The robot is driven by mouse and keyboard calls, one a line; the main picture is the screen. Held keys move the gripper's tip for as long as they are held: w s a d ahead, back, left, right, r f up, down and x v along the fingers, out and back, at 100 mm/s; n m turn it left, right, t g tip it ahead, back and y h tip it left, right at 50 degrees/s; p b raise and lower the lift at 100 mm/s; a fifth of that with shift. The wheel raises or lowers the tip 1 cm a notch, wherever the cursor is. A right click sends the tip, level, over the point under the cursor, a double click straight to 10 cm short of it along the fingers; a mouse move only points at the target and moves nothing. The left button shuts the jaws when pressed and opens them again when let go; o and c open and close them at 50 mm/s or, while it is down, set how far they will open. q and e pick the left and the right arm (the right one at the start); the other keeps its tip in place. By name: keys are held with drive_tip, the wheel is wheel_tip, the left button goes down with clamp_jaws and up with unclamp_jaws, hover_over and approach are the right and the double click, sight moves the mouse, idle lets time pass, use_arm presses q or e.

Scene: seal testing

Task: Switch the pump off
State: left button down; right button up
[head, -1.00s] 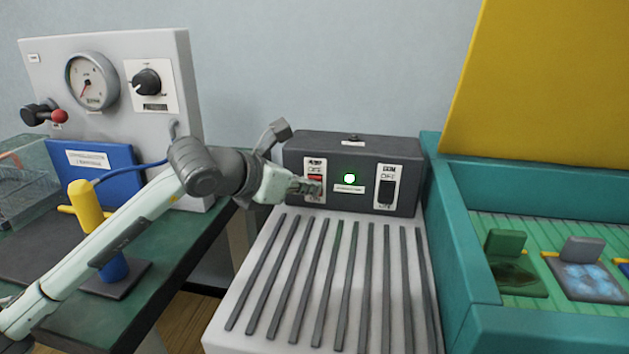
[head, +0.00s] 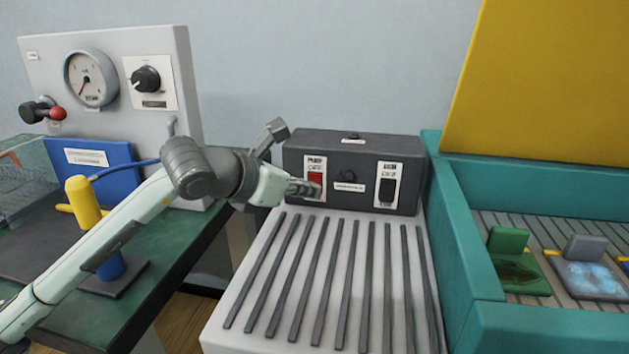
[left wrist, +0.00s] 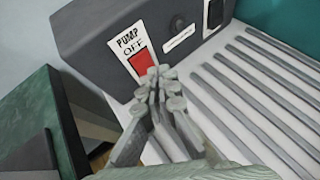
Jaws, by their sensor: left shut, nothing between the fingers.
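The dark grey switch box (head: 352,150) stands at the back of the slatted white top. Its left switch, a red rocker (head: 315,181) on a white plate, is labelled PUMP with OFF above it in the left wrist view (left wrist: 141,62). The lamp (head: 349,175) in the middle of the box is dark. My left gripper (head: 312,189) is shut and empty, its fingertips just below and in front of the red rocker. In the left wrist view its fingertips (left wrist: 158,75) overlap the rocker's lower edge; whether they touch is unclear. My right gripper is not in view.
A second switch, a black rocker (head: 387,189), sits to the right on the same box. A teal tank (head: 465,235) stands close on the right. A green bench (head: 185,262) with a gauge panel (head: 110,60) and blue-yellow tool (head: 108,262) is left.

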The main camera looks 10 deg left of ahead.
use_arm(q)
drive_tip(key=shift+s+f+b, duration=0.2)
drive_tip(key=shift+s+b, duration=0.25)
drive_tip(key=shift+s, duration=0.15)
drive_tip(key=shift+s+f+b, duration=0.15)
drive_tip(key=shift+s+b, duration=0.4)
drive_tip(key=shift+s, duration=1.35)
